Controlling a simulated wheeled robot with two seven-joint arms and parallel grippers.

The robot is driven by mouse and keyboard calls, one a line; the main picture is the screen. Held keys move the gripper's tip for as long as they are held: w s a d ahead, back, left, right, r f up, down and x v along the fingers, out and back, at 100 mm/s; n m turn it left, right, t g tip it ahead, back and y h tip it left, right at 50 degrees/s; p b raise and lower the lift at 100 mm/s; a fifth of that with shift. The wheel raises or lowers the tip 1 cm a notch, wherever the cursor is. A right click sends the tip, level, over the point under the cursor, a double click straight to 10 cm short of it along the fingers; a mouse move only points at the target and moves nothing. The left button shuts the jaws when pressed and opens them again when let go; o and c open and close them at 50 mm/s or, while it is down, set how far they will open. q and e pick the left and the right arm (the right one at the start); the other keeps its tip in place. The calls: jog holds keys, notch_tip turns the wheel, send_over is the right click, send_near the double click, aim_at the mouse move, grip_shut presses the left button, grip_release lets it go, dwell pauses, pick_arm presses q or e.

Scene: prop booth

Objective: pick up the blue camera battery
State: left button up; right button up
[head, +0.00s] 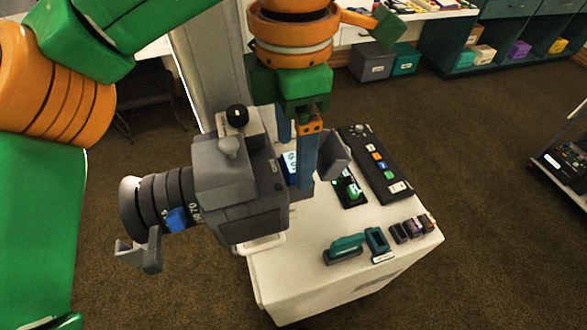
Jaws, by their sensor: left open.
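A small blue block with a white label, which looks like the blue camera battery (290,168), shows on the white cabinet top just right of the big grey camera (230,190). The camera body hides part of it. My left gripper (297,158) points down from above, open, with its fingers close around or just in front of this block. I cannot tell whether they touch it. A second blue piece (177,218) shows at the camera's lens. My right gripper is not in view.
The white cabinet (290,285) also bears a black control panel (378,165), a black tray with green pieces (350,190), a teal clamp-like object (345,248), a teal holder (377,243) and several small dark blocks (410,230). The camera stands close on the gripper's left. Open floor lies right.

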pick_arm(q)
jog(key=shift+s+f, duration=0.15)
jog(key=shift+f, duration=0.75)
jog(key=shift+w+f, duration=0.1)
jog(key=shift+w, duration=0.35)
jog(key=shift+s, duration=0.2)
grip_shut()
jog(key=shift+w, duration=0.15)
